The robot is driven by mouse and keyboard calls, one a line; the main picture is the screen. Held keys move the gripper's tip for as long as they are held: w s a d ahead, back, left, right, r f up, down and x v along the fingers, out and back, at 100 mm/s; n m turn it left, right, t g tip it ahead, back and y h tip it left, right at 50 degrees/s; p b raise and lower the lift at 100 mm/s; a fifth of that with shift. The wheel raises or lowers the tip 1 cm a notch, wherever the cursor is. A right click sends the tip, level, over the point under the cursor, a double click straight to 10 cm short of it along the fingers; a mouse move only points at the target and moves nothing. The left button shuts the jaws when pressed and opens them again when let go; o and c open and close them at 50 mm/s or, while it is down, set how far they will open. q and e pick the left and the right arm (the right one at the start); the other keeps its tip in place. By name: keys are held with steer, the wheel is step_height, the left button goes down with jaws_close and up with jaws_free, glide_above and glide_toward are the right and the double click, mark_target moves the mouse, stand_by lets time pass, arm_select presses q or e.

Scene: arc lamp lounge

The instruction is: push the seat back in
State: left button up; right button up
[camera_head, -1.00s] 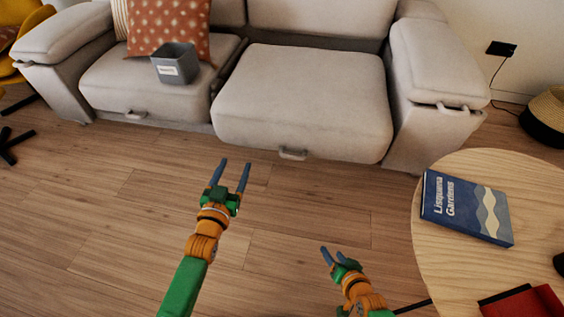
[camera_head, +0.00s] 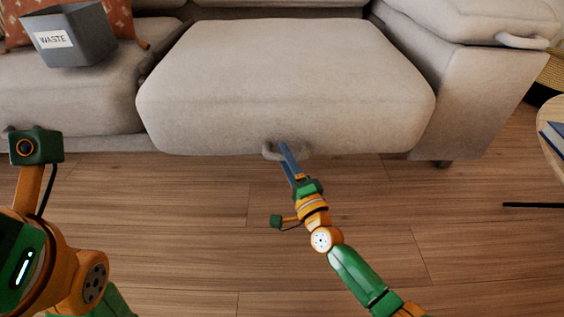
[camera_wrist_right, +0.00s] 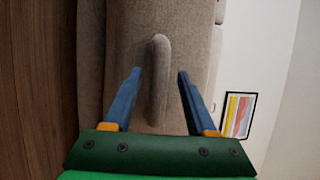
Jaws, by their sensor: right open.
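The grey sofa seat (camera_head: 285,85) juts forward past the seat to its left. Its loop handle (camera_head: 269,151) is low on the front face and partly hidden by my right gripper (camera_head: 286,160). That gripper is open at the handle. In the right wrist view, the handle (camera_wrist_right: 158,80) stands between the two blue fingers of the gripper (camera_wrist_right: 155,76), with gaps showing on both sides. Seat fabric (camera_wrist_right: 125,35) lies behind it. My left arm shows at the lower left of the head view, but its fingers are not visible.
A grey waste bin (camera_head: 80,38) sits on the left sofa seat (camera_head: 70,95), by a rust cushion (camera_head: 125,18). The sofa armrest (camera_head: 480,85) is on the right. A round table (camera_head: 552,145) edges in at right. The wooden floor in front is clear.

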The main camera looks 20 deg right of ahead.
steer(key=shift+w, duration=0.55)
jaws_close()
stand_by(1.0)
